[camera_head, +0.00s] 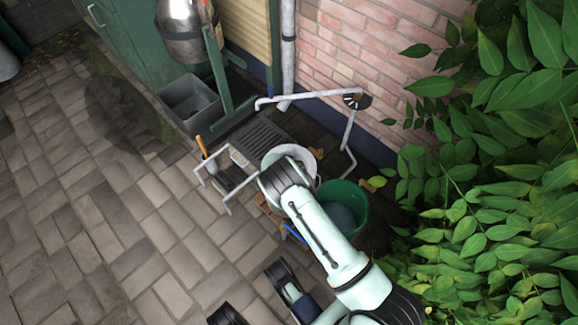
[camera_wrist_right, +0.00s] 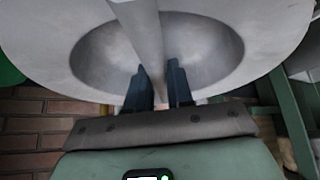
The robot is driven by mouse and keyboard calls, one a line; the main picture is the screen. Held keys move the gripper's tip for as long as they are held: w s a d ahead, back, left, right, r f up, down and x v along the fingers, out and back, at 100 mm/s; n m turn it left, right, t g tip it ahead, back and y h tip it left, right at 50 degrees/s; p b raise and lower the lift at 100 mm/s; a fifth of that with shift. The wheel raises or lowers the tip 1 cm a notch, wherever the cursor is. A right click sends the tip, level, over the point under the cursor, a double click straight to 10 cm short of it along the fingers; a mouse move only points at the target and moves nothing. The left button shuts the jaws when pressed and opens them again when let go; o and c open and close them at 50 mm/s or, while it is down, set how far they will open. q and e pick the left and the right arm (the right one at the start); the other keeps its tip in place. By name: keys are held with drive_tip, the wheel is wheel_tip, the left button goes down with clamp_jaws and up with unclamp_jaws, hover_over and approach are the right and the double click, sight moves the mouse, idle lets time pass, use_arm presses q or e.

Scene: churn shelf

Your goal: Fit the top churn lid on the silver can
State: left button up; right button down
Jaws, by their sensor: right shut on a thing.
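The silver can (camera_head: 182,42) is at the top of the head view, beside a green post and cut off by the top edge. My right gripper (camera_wrist_right: 160,88) is shut on the bar handle of the churn lid (camera_wrist_right: 262,30), a pale grey disc with a round hollow. The bar (camera_wrist_right: 137,25) crosses the hollow and passes between the two fingers. In the head view a pale round rim, apparently this lid (camera_head: 309,163), shows past my right wrist, which hides the fingers. The lid is apart from the can, lower and right of it.
A grey bin (camera_head: 190,102) stands below the can. A drain grate (camera_head: 262,142), pale pipes (camera_head: 300,97) and a green bucket (camera_head: 343,205) are near the brick wall (camera_head: 355,60). Leaves fill the right side. The paving at left (camera_head: 110,210) is mostly clear.

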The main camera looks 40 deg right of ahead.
drive_tip(key=shift+w+f, duration=0.1)
drive_tip(key=shift+f, duration=0.4)
drive_tip(key=c, duration=0.9)
unclamp_jaws()
drive_tip(key=shift+f, duration=0.15)
use_arm(q)
drive_tip(key=s+g, duration=0.1)
drive_tip(key=s, duration=0.3)
drive_tip(key=w+r+t+p, duration=0.3)
drive_tip(key=w+r+p, duration=0.2)
drive_tip(key=w, duration=0.5)
wheel_tip(320, 180, up, 2)
drive_tip(key=shift+d+p, duration=0.3)
drive_tip(key=shift+d, duration=0.15)
use_arm(e)
drive_tip(key=v, duration=1.3)
drive_tip(key=shift+a+r, duration=0.2)
use_arm(q)
drive_tip(key=shift+w, duration=0.1)
